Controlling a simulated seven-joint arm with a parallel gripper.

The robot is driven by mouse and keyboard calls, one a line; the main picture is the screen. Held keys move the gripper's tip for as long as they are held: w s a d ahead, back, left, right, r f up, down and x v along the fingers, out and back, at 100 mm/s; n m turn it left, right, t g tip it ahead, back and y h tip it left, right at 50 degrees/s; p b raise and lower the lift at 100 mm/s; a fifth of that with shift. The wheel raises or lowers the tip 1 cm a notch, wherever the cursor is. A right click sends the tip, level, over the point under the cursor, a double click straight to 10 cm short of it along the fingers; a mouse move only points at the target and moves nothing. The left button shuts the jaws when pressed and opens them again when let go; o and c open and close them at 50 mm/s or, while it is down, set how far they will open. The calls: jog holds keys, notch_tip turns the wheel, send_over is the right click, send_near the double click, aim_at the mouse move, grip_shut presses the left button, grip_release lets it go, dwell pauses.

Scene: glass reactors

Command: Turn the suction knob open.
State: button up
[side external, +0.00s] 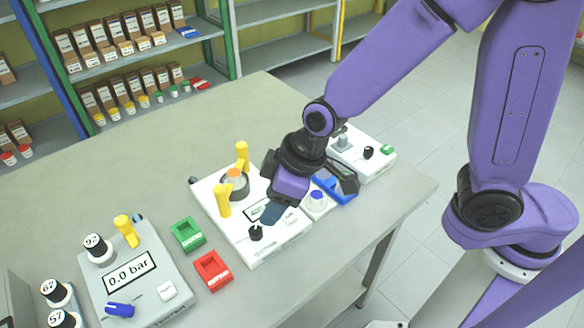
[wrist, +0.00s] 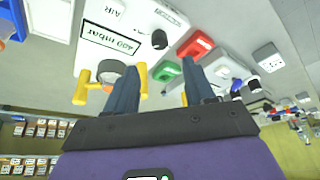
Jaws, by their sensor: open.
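A white device (side external: 262,247) stands mid-table with a black knob (side external: 256,232) on its front part. The knob also shows in the wrist view (wrist: 159,40), beside a display reading 400 mbar (wrist: 110,40). A grey device (side external: 150,290) reading 0.0 bar has a blue knob (side external: 119,310) at the lower left. My gripper (side external: 277,212) is over the white device, just right of and behind the black knob. Its fingers (wrist: 160,68) are apart with nothing held between them.
Two yellow handles (side external: 223,200) flank an orange-capped vial (side external: 234,174) on the white device. Green (side external: 187,235) and red (side external: 211,271) trays lie to its left. A blue holder (side external: 335,190) and another white device (side external: 375,165) stand behind right. The table's back left is clear.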

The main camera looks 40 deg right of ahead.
jog(key=v, duration=0.8)
jog(key=shift+w+d, duration=0.1)
jog(key=shift+d, duration=0.1)
jog(key=s+d+n+g+h, duration=0.1)
jog(key=s+d+n, duration=0.1)
jog(key=s+d, duration=0.5)
jog(key=s+d+f+n+g+h, duration=0.1)
jog(key=s+d, duration=0.6)
jog(key=d, duration=0.7)
jog(key=shift+s+d+f+n+g+h, duration=0.2)
jog(key=shift+s+d+n+g+h, duration=0.1)
jog(key=shift+d+n+g, duration=0.15)
